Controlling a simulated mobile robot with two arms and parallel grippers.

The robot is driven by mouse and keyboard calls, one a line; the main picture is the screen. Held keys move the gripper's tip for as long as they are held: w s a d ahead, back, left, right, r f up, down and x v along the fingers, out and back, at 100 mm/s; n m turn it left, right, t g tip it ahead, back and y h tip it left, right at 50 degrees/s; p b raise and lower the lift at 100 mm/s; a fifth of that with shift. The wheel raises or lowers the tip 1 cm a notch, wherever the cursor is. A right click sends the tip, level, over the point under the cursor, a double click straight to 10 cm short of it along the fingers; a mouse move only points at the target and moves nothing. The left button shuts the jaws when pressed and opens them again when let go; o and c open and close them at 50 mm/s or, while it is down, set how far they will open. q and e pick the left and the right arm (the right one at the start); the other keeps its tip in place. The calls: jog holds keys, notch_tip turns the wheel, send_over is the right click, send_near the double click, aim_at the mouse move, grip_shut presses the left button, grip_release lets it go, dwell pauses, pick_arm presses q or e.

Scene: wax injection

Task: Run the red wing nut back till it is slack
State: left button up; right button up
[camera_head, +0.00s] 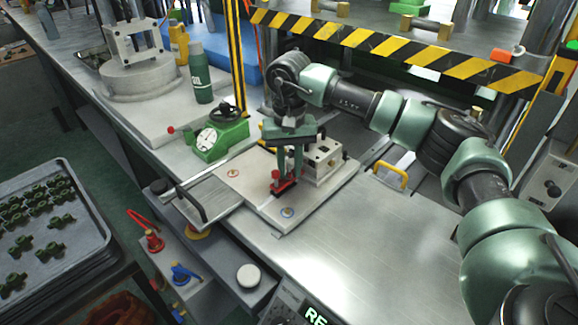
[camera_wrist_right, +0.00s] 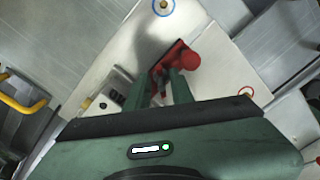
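The red wing nut (camera_head: 284,184) stands on a dark slot in the pale plate (camera_head: 250,199) of the fixture on the bench. My right gripper (camera_head: 289,175) points down at it, with its two green fingers at the nut. In the right wrist view, red parts of the nut (camera_wrist_right: 184,57) show beyond the fingertips (camera_wrist_right: 160,78) and a little red shows between them. The fingers stand apart, but I cannot tell whether they press on the nut. My left gripper is not in view.
A metal block (camera_head: 322,160) stands right beside the gripper. A green bottle (camera_head: 201,75) and a green clamp with a dial (camera_head: 222,136) stand behind to the left. A yellow handle (camera_head: 391,175) is on the right. The bench's front right is clear. A striped bar (camera_head: 380,45) crosses behind.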

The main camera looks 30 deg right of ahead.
aim_at(289, 168)
notch_tip(289, 168, up, 8)
jog(key=shift+f+b, duration=0.1)
jog(key=shift+b, duration=0.2)
dwell(0.7)
